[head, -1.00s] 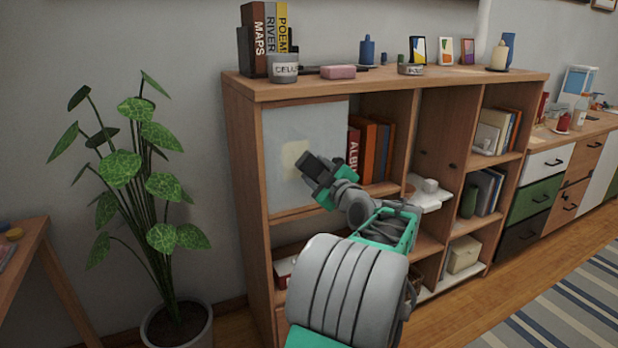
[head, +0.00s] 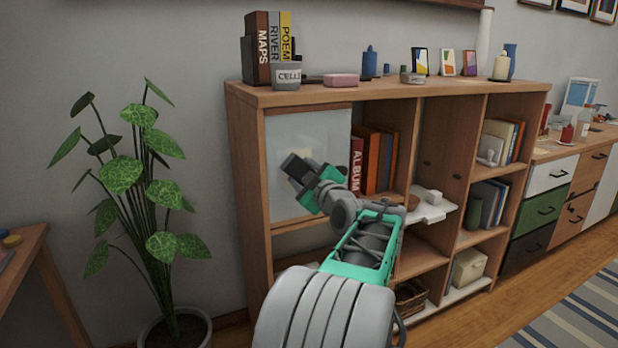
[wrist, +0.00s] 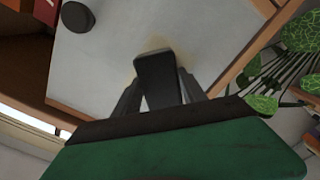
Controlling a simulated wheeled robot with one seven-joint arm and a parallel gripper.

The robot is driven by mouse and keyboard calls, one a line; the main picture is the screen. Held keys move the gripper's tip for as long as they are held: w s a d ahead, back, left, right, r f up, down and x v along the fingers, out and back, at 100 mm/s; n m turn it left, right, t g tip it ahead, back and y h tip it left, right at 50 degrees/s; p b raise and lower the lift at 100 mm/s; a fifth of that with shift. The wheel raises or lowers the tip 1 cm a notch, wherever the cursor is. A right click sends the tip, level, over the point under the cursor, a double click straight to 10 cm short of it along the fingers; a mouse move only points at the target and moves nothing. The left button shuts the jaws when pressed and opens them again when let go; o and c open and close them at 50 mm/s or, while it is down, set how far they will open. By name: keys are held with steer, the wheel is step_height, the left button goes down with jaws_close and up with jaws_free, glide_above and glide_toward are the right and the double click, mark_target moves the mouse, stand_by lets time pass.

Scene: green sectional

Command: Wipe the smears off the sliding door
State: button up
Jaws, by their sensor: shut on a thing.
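The sliding door (head: 330,135) is a pale grey panel over the upper left bay of the wooden shelf unit. It fills much of the wrist view (wrist: 100,65), with a dark round knob (wrist: 77,16) on it. A faint tan smear (head: 305,153) shows on the door, mostly hidden behind my gripper. My gripper (head: 312,175) is in front of the door, shut on a dark, flat pad (head: 294,164). The pad (wrist: 156,72) points at the door in the wrist view, with faint tan marks around its tip. I cannot tell whether it touches the door.
Books (head: 372,160) stand in the bay right of the door. Books, a candle jar (head: 287,76) and a pink box (head: 341,80) sit on the shelf top. A leafy potted plant (head: 130,170) stands left of the unit. A drawer cabinet (head: 545,175) is at the right.

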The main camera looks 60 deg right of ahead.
mark_target(290, 167)
steer(key=w+a+b, duration=0.2)
steer(key=a, duration=0.1)
steer(key=shift+f, duration=0.1)
steer(key=shift+r+p, duration=0.4)
steer(key=shift+r, duration=0.8)
steer(key=shift+s+d+f+b, duration=0.1)
steer(key=shift+s+d, duration=0.6)
steer(key=shift+d, duration=0.45)
steer(key=shift+s+d+r+b, duration=0.15)
steer(key=shift+s+d, duration=0.5)
steer(key=shift+d, duration=0.55)
steer(key=shift+s+d+f+b, duration=0.15)
steer(key=shift+s+d, duration=0.55)
steer(key=shift+d, duration=0.45)
steer(key=b+v, duration=0.3)
steer(key=v, duration=0.3)
steer(key=shift+b, duration=0.4)
